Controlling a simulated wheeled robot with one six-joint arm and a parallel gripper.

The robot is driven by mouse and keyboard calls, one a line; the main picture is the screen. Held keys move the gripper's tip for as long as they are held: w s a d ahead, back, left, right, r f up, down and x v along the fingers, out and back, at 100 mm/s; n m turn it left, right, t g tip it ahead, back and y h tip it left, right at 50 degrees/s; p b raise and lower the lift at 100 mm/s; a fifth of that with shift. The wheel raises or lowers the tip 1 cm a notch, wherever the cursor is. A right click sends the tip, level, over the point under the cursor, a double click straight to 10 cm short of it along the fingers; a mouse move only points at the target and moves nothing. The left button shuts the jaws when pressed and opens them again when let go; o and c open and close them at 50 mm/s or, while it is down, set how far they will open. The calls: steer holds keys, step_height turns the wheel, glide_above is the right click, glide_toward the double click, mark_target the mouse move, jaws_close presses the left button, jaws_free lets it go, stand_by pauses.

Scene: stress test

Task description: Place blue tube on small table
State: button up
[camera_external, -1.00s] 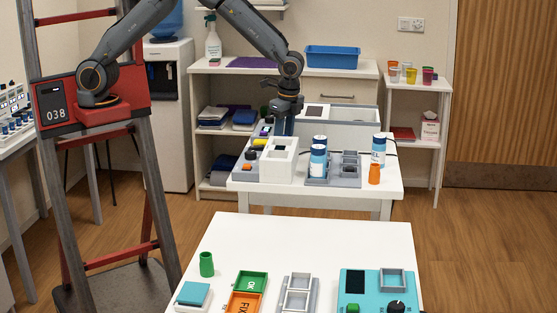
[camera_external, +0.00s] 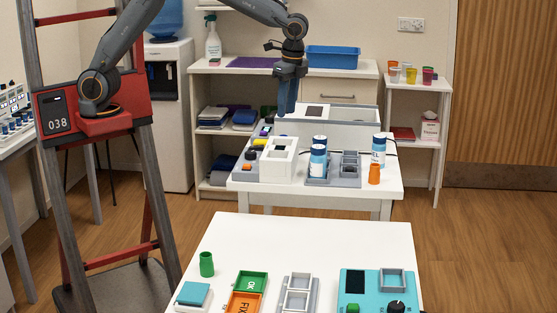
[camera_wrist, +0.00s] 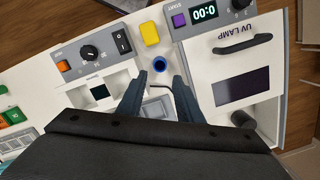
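My gripper (camera_external: 284,112) hangs above the back part of the white middle table (camera_external: 240,184). In the wrist view its two dark fingers (camera_wrist: 157,92) are apart with nothing visible held between them. A round blue open-topped thing, likely the blue tube (camera_wrist: 160,64), stands just ahead of the fingertips, between the white box and the UV lamp unit. I cannot make it out in the external view. A small white side table (camera_external: 420,87) with cups stands at back right, and a larger white table (camera_external: 310,237) is in front. I cannot tell which is the small table.
The white box (camera_external: 278,160) and the UV lamp unit (camera_wrist: 205,45) stand close to the fingers. Bottles with blue labels (camera_external: 318,160) and an orange tube (camera_external: 374,174) are on the middle table. A green tube (camera_external: 206,264) stands on the front table, with free room behind it.

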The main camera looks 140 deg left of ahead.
steer(key=shift+r, duration=0.2)
steer(key=w+d+f+m+t, duration=0.1)
steer(key=w+d+f, duration=0.1)
steer(key=d, duration=1.1)
steer(key=w+d+f+m, duration=0.1)
steer(key=w+d+f, duration=0.2)
steer(key=d, duration=1.1)
steer(key=s+d+f, duration=0.2)
steer(key=s+d, duration=0.4)
steer(key=d, duration=0.4)
steer(key=s+d+f+m+t, duration=0.1)
steer(key=s+d+f, duration=0.2)
steer(key=d, duration=0.7)
steer(key=s, duration=0.2)
steer(key=shift+s+m, duration=0.3)
steer(key=shift+s, duration=0.1)
